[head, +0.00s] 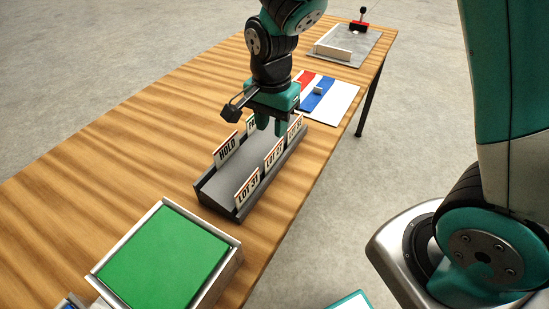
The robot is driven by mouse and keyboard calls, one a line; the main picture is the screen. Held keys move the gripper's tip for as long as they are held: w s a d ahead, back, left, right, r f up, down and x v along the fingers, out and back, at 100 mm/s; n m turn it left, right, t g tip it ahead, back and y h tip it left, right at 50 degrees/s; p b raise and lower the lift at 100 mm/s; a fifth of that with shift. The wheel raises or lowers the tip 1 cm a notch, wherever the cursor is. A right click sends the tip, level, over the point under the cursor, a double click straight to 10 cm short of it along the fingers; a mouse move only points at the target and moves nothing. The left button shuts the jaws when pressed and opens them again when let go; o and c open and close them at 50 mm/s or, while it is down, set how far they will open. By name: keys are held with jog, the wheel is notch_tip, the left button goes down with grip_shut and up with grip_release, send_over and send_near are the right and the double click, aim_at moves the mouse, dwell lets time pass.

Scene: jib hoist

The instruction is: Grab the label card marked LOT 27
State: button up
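The LOT 27 card (274,156) is a white label with dark letters and a red top edge. It stands in the middle of the front row of a dark grey card rack (219,192). The LOT 31 card (247,191) stands to its lower left, and another LOT card (295,129), its number unclear, to its upper right. The HOLD card (226,150) and a partly hidden card (251,124) stand in the back row. My gripper (271,129) points down over the rack's far part, beyond the LOT 27 card. Its fingers are apart, with nothing visible between them.
A green-topped tray (165,262) stands at the near end of the wooden table (115,140). A red, white and blue striped sheet (343,99) lies beyond the rack. A grey plate (360,40) with a white block is farther back. The table's left side is clear.

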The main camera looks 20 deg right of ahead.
aim_at(274, 149)
notch_tip(274, 149, down, 8)
jog(key=shift+s+d+r, duration=0.1)
jog(key=shift+d+r, duration=0.05)
dwell(0.3)
jog(key=shift+c, duration=0.5)
grip_shut()
